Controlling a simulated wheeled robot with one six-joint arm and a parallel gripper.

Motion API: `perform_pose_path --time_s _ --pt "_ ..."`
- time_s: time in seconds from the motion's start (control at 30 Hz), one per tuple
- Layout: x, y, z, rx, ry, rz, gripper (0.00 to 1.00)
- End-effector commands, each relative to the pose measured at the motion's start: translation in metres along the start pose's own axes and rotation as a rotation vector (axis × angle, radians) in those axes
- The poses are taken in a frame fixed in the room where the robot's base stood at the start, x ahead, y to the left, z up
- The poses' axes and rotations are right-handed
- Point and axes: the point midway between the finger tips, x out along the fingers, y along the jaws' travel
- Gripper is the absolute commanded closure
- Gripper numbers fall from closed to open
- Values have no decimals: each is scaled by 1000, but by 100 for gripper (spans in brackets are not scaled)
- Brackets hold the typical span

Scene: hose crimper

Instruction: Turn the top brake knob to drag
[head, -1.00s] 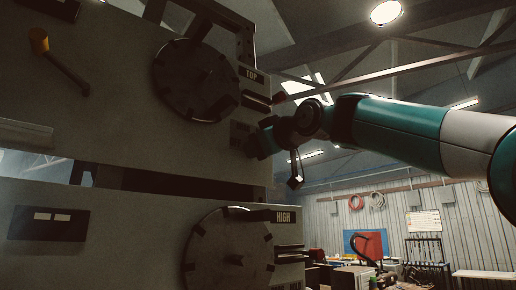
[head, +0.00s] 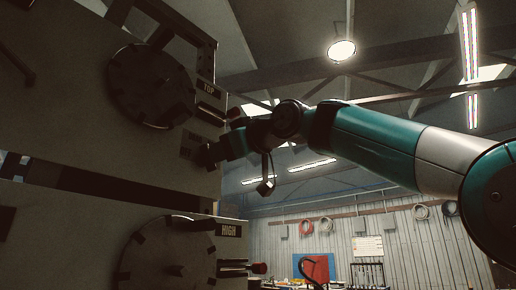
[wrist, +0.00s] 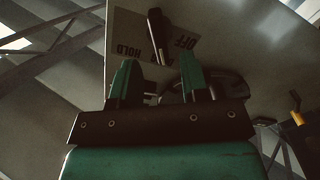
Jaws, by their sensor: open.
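The plate reads HOLD on the left and OFF on the right, upside down. The lettering between them is partly hidden, and I cannot tell which mark the knob points to. My gripper (wrist: 158,62) is open, with one green finger on each side below the knob's near end and nothing visibly gripped. In the head view my gripper (head: 210,154) is at the machine's edge below the TOP sign (head: 208,87), hiding the knob there.
A large dark wheel (head: 150,85) is left of the TOP sign, and another wheel (head: 165,262) is by the HIGH sign (head: 229,230). A dark rounded part (wrist: 228,84) lies close behind the right finger. Open air lies right of the machine.

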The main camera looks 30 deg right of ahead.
Motion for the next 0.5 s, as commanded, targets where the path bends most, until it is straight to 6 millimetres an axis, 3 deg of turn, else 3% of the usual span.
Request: perform_pose_path --time_s 0.2,0.5 --pt "-60 0 4 -4 -2 10 58" --pt "-101 3 0 -1 0 7 58"
